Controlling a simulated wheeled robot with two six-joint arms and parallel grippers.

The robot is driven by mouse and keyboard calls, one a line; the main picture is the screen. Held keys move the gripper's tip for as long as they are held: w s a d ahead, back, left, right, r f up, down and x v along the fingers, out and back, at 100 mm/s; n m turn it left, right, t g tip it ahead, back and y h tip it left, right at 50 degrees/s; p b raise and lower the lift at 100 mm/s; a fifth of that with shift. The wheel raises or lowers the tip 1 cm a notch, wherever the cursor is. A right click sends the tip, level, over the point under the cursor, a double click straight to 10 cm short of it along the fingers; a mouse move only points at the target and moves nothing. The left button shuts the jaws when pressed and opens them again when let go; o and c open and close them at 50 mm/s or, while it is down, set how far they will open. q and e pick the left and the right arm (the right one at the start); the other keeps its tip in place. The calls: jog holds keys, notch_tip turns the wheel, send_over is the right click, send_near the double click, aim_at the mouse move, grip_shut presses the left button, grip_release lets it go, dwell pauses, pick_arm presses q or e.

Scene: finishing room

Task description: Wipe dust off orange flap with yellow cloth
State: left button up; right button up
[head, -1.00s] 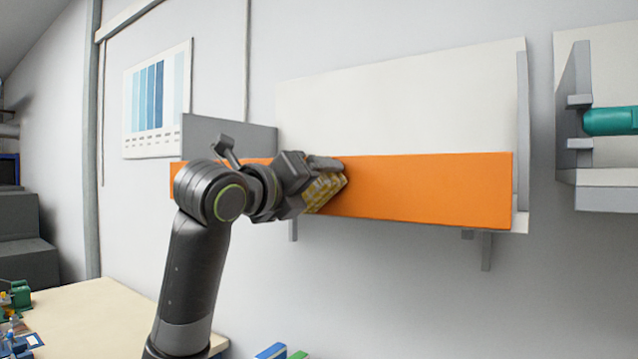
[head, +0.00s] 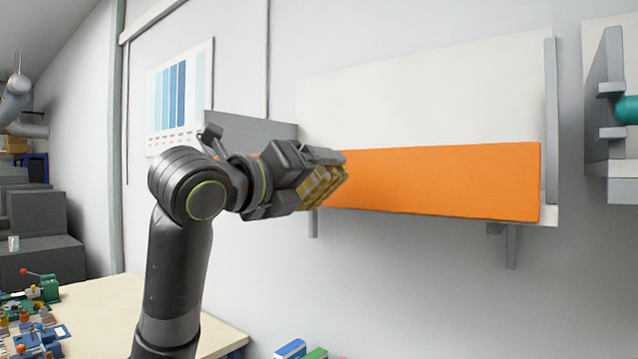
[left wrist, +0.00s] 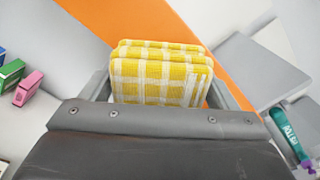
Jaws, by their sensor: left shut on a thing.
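The orange flap (head: 440,182) is a long flat panel along the front of a wall shelf in the head view. It also shows behind the cloth in the left wrist view (left wrist: 195,35). My left gripper (head: 318,178) is shut on the folded yellow-and-white checked cloth (left wrist: 155,75). In the head view the cloth (head: 322,187) is in front of the flap's left part, and my gripper and arm hide the flap's left end. I cannot tell whether the cloth touches the flap. No dust is clear on the visible orange surface. My right gripper is not in view.
A grey side panel (head: 551,130) stands at the shelf's right end. Another shelf with a teal cylinder (head: 627,110) is at the far right. A bench (head: 110,310) with small colourful parts is at lower left. Coloured boxes (head: 292,349) show at the bottom. The wall below the flap is mostly clear.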

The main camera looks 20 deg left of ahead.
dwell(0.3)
pick_arm(q)
jog(key=v, duration=0.3)
jog(key=shift+s+a, duration=0.1)
dwell(0.5)
